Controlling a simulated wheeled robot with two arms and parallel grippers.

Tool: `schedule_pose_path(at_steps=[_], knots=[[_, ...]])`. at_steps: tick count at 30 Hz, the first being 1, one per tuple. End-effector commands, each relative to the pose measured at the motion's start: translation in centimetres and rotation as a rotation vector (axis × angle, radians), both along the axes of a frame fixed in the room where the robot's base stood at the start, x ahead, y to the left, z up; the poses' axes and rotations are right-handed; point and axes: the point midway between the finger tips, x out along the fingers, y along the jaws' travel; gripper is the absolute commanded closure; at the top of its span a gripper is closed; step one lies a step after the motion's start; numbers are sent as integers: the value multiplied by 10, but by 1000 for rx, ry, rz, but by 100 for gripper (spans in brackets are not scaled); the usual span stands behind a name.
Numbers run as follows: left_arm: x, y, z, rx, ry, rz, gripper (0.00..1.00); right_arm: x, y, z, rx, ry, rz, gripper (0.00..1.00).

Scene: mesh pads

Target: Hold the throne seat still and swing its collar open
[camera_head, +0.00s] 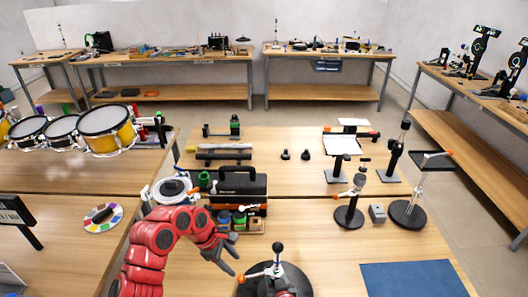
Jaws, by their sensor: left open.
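A round black disc (309,279) at the bottom centre looks like the throne seat, lying flat. A grey metal fitting (270,270) stands on it with a black knob on top and an orange-tipped lever (250,276) to the left. This fitting looks like the collar; I cannot tell whether it is open or closed. The seat's front part is cut off by the picture's lower edge. My left gripper (231,254) is open and empty, up and left of the lever, apart from it. My right gripper is out of view.
Behind my left gripper stand a black toolbox (238,186) and small jars (238,219). Stands with round bases (408,214) and a grey box (377,213) are at right. A blue mat (415,279) lies front right. Bare tabletop surrounds the seat's right side.

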Motion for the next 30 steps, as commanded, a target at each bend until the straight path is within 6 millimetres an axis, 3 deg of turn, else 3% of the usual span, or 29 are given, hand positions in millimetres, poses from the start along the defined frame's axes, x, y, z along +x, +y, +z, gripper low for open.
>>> schedule_pose_path(at_steps=[7, 20, 28, 30], knots=[[-26, -5, 14, 11, 119, -6, 48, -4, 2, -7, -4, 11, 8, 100], [-29, -18, -19, 11, 124, -5, 48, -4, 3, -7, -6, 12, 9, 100], [-28, -20, -22, 10, 119, -4, 48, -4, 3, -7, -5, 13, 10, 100], [-28, -20, -22, 10, 119, -4, 56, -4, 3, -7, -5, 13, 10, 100]])
